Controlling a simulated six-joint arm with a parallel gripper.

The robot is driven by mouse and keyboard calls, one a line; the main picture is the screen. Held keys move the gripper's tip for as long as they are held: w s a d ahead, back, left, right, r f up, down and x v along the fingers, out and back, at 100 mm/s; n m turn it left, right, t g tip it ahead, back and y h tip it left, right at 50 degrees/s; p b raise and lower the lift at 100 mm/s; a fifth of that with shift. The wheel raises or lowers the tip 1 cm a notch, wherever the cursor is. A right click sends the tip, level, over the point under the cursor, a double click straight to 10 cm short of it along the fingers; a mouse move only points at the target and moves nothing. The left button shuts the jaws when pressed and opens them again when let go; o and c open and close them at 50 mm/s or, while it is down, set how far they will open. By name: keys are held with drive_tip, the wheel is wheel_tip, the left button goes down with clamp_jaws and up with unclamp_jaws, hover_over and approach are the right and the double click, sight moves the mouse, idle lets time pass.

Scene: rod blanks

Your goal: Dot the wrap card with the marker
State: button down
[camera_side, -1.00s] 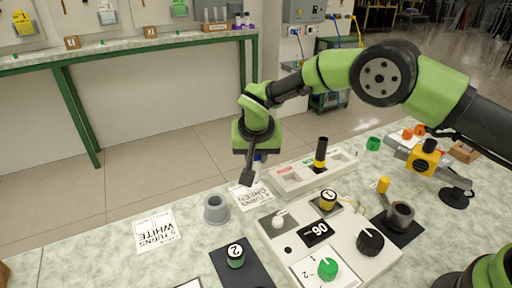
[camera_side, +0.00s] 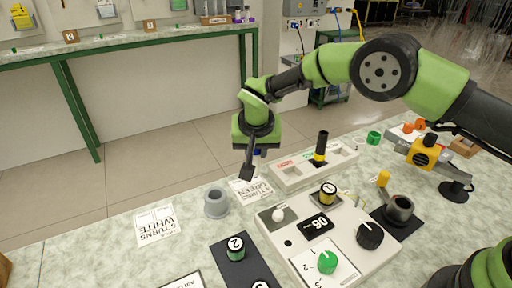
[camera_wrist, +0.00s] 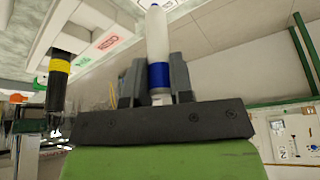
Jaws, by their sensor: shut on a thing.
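My gripper (camera_side: 252,163) is shut on a white marker with a blue band (camera_wrist: 158,40). In the wrist view the marker stands between the two dark fingers (camera_wrist: 158,82), its white end pointing away from the palm. In the side view the fingers mostly hide the marker. The gripper hangs over the far side of the worktop, near a printed card reading TURNS GREEN (camera_side: 250,190). Another card, reading TURNS WHITE (camera_side: 157,226), lies flat to the left. I cannot tell whether the marker touches the card; it looks apart from it.
A grey cup (camera_side: 216,204) stands between the cards. A white tray (camera_side: 290,177) holds a black and yellow tool (camera_side: 320,147). A control panel (camera_side: 290,240) with knobs and a display sits in front.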

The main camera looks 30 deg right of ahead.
drive_tip(key=shift+f, duration=0.55)
idle(0.9)
drive_tip(key=shift+r, duration=0.1)
drive_tip(key=shift+r, duration=3.95)
drive_tip(key=shift+a, duration=0.1)
